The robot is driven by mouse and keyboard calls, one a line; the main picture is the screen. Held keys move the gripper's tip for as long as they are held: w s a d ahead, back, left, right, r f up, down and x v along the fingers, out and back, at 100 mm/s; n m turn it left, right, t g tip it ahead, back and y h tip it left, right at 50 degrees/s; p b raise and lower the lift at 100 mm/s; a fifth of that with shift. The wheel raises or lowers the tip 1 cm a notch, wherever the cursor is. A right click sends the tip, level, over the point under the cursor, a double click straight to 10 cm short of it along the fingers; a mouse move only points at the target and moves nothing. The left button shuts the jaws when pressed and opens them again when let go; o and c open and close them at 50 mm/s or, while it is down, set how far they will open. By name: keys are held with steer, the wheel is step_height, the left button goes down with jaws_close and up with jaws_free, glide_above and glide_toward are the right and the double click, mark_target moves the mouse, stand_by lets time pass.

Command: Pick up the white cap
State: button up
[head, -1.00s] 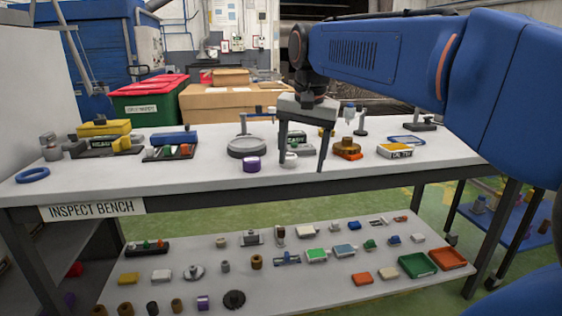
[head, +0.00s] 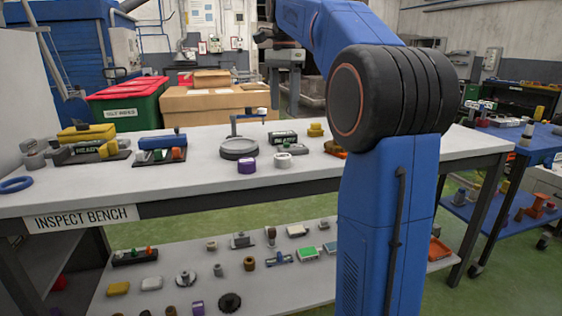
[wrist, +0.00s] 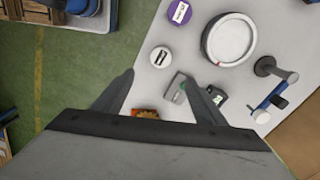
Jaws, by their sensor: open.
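The white cap (head: 283,161) stands on the inspect bench, just right of a purple cap (head: 247,166). In the wrist view the white cap (wrist: 160,56) has a dark label on top and lies beyond the fingertips, with nothing touching it. My gripper (head: 284,106) is raised well above the bench, fingers pointing down, apart and empty.
A round grey dish (head: 239,149) stands behind the purple cap. The bench edge is near on the left in the wrist view.

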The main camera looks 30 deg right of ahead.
mark_target(283, 155)
step_height(283, 155, down, 16)
steer(key=shift+r, duration=0.1)
stand_by(0.6)
steer(key=shift+c, duration=0.6)
steer(key=shift+w, duration=0.1)
steer(key=c, duration=1)
